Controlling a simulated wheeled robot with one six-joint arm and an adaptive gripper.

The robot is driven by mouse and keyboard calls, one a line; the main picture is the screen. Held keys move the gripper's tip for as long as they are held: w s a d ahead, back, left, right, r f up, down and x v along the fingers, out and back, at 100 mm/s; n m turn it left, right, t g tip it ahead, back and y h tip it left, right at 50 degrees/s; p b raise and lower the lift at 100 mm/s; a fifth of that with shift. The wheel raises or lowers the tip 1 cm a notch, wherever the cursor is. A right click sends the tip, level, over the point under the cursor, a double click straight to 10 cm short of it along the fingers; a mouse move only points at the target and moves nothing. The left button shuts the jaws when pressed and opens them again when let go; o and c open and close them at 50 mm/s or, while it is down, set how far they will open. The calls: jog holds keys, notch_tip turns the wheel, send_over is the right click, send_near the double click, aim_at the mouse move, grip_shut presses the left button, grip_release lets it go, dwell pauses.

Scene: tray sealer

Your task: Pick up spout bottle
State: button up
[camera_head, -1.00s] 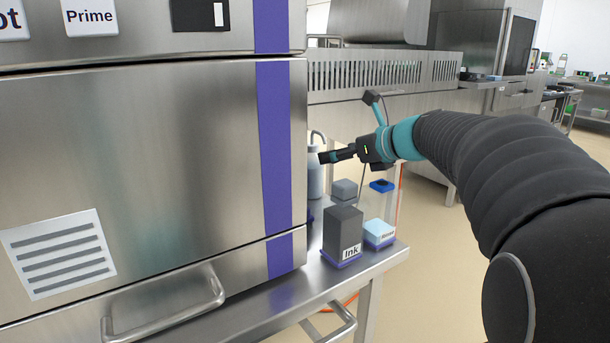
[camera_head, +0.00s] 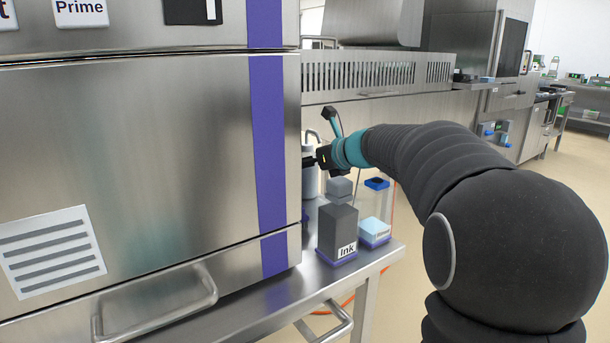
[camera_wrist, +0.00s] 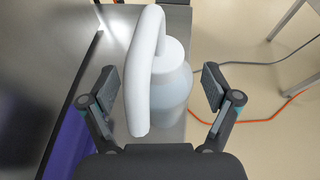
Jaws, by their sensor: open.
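The spout bottle (camera_wrist: 172,82) is pale and translucent with a white cap and a curved white spout. In the wrist view it stands upright between the open fingers of my gripper (camera_wrist: 160,92), with a gap visible on both sides. In the head view the bottle (camera_head: 310,180) stands at the steel machine's right edge, partly hidden by my gripper (camera_head: 312,162) and the machine. The fingers reach left to the bottle's upper part; I cannot tell whether they touch it.
A dark grey box labelled Ink (camera_head: 337,232) stands on the steel table (camera_head: 290,297), with a light blue block (camera_head: 374,230) and a smaller grey block (camera_head: 340,187) nearby. The steel machine (camera_head: 130,150) closes off the left side. An orange cable (camera_wrist: 265,119) lies on the floor.

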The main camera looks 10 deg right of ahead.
jog(key=c, duration=1.2)
jog(key=shift+r, duration=0.1)
jog(key=shift+c, duration=0.9)
